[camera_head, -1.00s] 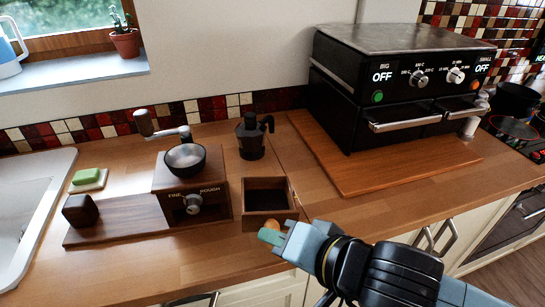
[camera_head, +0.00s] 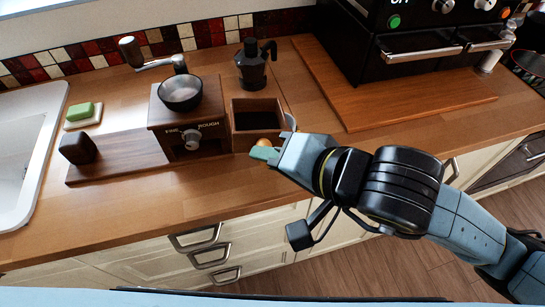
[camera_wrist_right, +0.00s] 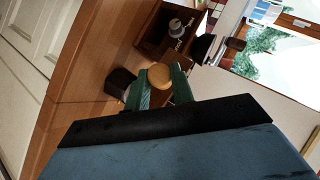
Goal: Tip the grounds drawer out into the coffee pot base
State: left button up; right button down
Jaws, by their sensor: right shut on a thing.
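The grounds drawer (camera_head: 256,106) is an open-topped wooden box with a dark inside, upright beside the coffee grinder (camera_head: 187,120). A round light-wood knob (camera_head: 264,142) is on its front. My right gripper (camera_head: 268,152) is shut on that knob; in the wrist view its green fingers (camera_wrist_right: 160,86) flank the knob (camera_wrist_right: 160,76). I cannot tell whether the drawer touches the counter. The black coffee pot (camera_head: 252,68), with a handle on its right, stands upright just behind the drawer, apart from it. What is inside the pot is hidden. My left gripper is not in view.
The grinder has a metal bowl (camera_head: 180,97) and a crank on top. A dark block (camera_head: 77,148) and a green sponge (camera_head: 84,111) lie to its left, near the sink (camera_head: 28,150). A wooden board (camera_head: 400,108) under the black oven (camera_head: 420,45) lies to the right.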

jog(key=shift+w+f+m+g+b, duration=0.1)
jog(key=shift+f+m+g+b, duration=0.2)
jog(key=shift+f+b, duration=0.6)
jog(key=shift+w+d+r+m+g+y+p, duration=0.1)
jog(key=shift+r+m+g+y+p, duration=0.1)
jog(key=shift+r+p, duration=0.45)
jog(key=shift+w+d+r+m+g+y+p, duration=0.1)
jog(key=shift+r+m+g+y+p, duration=0.1)
jog(key=shift+r+p, duration=0.4)
jog(key=w+d+r+m+g+y+p, duration=0.3)
jog(key=w+r+m+g+p, duration=0.1)
jog(key=p, duration=0.3)
jog(key=shift+w+d+r+m+p, duration=0.25)
jog(key=shift+w+r+m+p, duration=0.1)
jog(key=shift+w+r+m, duration=0.35)
jog(key=shift+w+r, duration=0.1)
